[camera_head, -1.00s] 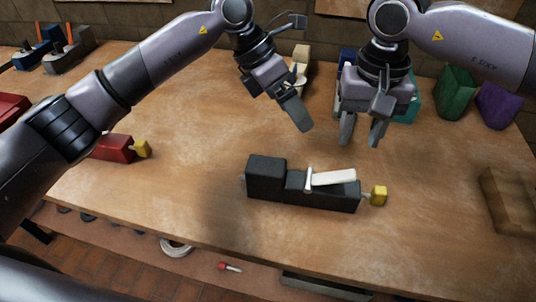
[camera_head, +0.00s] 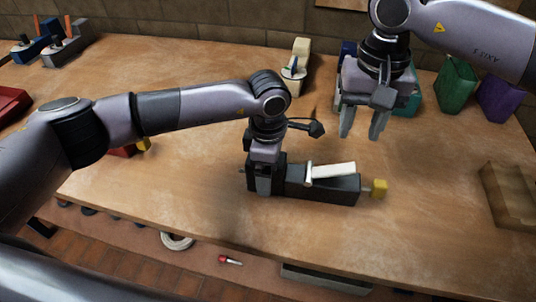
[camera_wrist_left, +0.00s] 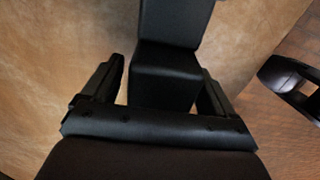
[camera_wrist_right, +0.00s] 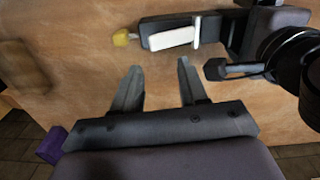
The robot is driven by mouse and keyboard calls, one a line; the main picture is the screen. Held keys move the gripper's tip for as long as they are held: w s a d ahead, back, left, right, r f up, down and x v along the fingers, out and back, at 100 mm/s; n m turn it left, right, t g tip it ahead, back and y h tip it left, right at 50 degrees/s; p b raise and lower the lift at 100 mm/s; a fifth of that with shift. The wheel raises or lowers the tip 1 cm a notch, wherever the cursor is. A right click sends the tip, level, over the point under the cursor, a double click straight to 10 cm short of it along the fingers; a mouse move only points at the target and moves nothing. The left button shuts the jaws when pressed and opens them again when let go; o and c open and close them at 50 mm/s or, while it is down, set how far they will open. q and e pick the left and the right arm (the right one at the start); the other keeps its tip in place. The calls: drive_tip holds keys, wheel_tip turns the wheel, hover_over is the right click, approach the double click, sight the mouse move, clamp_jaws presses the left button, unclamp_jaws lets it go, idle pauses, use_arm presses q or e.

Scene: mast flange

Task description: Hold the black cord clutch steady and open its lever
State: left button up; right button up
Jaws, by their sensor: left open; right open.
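The black cord clutch (camera_head: 320,189) lies on the wooden bench, with a white lever (camera_head: 332,174) along its top and a yellow end piece (camera_head: 379,188) on its right. My left gripper (camera_head: 264,187) is open over the clutch's taller left block. In the left wrist view the block (camera_wrist_left: 165,75) stands between the two open fingers (camera_wrist_left: 160,95); contact cannot be told. My right gripper (camera_head: 364,124) is open and empty above the bench behind the clutch. The right wrist view shows the lever (camera_wrist_right: 172,38) lying flat beyond its fingers (camera_wrist_right: 158,80).
Green (camera_head: 456,86) and purple (camera_head: 499,97) containers stand at the back right. A cream and blue device (camera_head: 296,62) stands at the back. A red device (camera_head: 122,151) is partly hidden behind my left arm.

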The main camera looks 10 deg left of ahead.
use_arm(q)
drive_tip(key=shift+f, duration=0.75)
drive_tip(key=c, duration=1.3)
drive_tip(key=shift+c, duration=0.2)
use_arm(e)
drive_tip(key=shift+o, duration=1.2)
